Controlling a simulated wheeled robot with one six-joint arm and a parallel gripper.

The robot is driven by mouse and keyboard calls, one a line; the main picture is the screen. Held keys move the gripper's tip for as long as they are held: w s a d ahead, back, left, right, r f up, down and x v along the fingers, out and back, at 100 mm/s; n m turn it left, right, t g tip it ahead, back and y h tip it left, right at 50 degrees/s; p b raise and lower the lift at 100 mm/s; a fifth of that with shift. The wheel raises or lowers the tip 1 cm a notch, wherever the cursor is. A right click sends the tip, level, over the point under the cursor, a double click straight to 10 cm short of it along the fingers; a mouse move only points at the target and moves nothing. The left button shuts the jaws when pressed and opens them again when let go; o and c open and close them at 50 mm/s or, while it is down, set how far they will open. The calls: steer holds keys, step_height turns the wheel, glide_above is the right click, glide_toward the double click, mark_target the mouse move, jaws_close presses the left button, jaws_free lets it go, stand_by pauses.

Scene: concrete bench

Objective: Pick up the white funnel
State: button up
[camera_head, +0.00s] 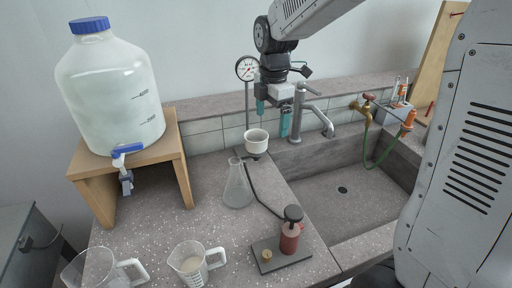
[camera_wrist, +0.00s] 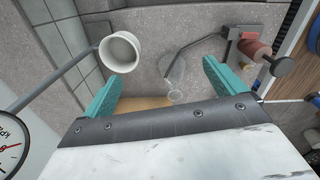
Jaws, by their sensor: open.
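The white funnel (camera_head: 257,141) is a round cup with its open mouth up, near the bench's back, just behind and right of the glass flask. In the wrist view the funnel (camera_wrist: 120,52) shows from above, outside and beyond the left finger's tip. Its lower part is hidden. My gripper (camera_head: 273,120) hangs above and slightly right of the funnel, apart from it. Its two teal fingers are open with nothing between them; in the wrist view the gripper (camera_wrist: 162,72) has the clear flask behind the gap.
A gauge (camera_head: 247,68) on a thin pole rises beside the funnel. The conical flask (camera_head: 238,188) stands in front, with a dark hose running to a red pump (camera_head: 290,238). The tap (camera_head: 312,108) and sink (camera_head: 350,215) are right. A large jug (camera_head: 110,95) and beakers (camera_head: 195,262) are left.

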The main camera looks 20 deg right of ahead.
mark_target(256, 146)
steer(key=w+f+n, duration=0.2)
steer(key=w, duration=0.1)
steer(key=w+f+n, duration=0.2)
steer(key=w+f, duration=0.1)
steer(key=w+a+f+n, duration=0.1)
steer(key=w+f+n, duration=0.1)
steer(key=f, duration=0.1)
steer(key=shift+w+a+n, duration=0.1)
steer(key=shift+w+n, duration=0.3)
step_height(256, 146, down, 8)
steer(key=shift+s+f, duration=0.1)
steer(key=c, duration=1.1)
